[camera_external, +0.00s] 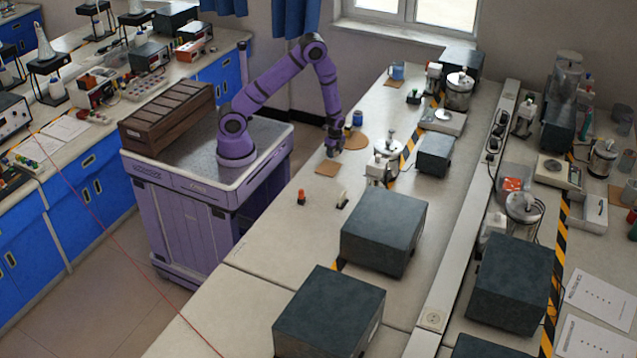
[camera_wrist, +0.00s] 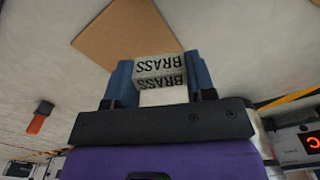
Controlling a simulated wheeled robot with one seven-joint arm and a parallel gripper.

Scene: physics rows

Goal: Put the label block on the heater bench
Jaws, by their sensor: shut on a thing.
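The label block (camera_wrist: 160,72) is a small pale block marked BRASS in dark letters. My gripper (camera_wrist: 160,82) is shut on it, with a blue finger pressed to each side. In the external view my gripper (camera_external: 334,150) hangs over the pale middle bench (camera_external: 262,245), close to a square brown mat (camera_external: 327,169). The mat also shows beyond the block in the wrist view (camera_wrist: 112,35). I cannot tell whether the block touches the bench. No label marks one bench as the heater bench.
A round brown mat (camera_external: 356,140) and a blue cup (camera_external: 357,118) are near my gripper. A metal pot (camera_external: 387,148) stands to the right. A small orange-red object (camera_external: 301,198) and large dark boxes (camera_external: 384,230) are nearer the camera. Bare bench lies around the square mat.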

